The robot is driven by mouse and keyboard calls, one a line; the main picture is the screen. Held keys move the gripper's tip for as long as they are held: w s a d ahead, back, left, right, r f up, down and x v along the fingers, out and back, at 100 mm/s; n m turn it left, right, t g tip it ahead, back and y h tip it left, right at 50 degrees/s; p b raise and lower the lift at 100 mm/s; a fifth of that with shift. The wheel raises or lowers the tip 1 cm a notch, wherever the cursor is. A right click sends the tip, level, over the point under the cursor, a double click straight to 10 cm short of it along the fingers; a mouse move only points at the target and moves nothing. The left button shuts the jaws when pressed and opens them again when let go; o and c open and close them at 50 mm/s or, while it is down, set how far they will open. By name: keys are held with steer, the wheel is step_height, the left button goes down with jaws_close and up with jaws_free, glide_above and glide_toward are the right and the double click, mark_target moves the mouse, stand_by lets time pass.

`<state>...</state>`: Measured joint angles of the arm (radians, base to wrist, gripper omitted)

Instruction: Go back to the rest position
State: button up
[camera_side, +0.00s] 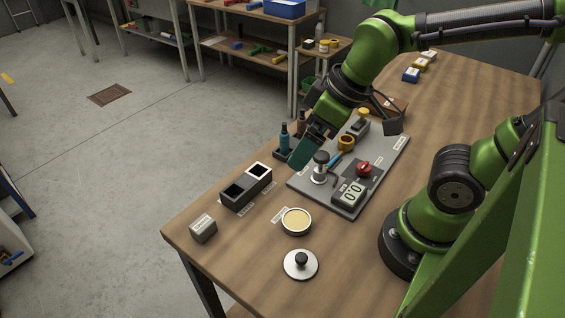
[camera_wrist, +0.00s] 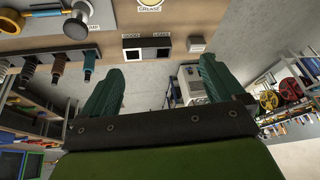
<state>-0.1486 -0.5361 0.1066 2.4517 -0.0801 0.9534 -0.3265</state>
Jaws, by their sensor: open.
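My gripper (camera_side: 304,149) is above the table near the back left edge of the grey board, tilted downward. In the wrist view its two teal fingers stand wide apart with nothing between them (camera_wrist: 160,88). The grey board (camera_side: 376,165) carries a black-knobbed press (camera_side: 320,170), a red knob (camera_side: 363,169), a counter (camera_side: 349,194) and a yellow ring (camera_side: 346,143). The side view does not clearly show the gap between the fingers.
A rack of bottles (camera_side: 284,136) stands close behind the gripper. A two-bay black box (camera_side: 246,188), grey block (camera_side: 203,228), open grease tin (camera_side: 296,221) and knobbed lid (camera_side: 300,264) are on the wooden table (camera_side: 250,275). Small boxes (camera_side: 411,75) lie farther back.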

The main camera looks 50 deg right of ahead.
steer(key=d+r+m+t, duration=0.2)
steer(key=d+r+m, duration=0.2)
steer(key=d+m, duration=0.1)
steer(key=shift+m+t, duration=0.4)
steer(key=shift+m, duration=0.5)
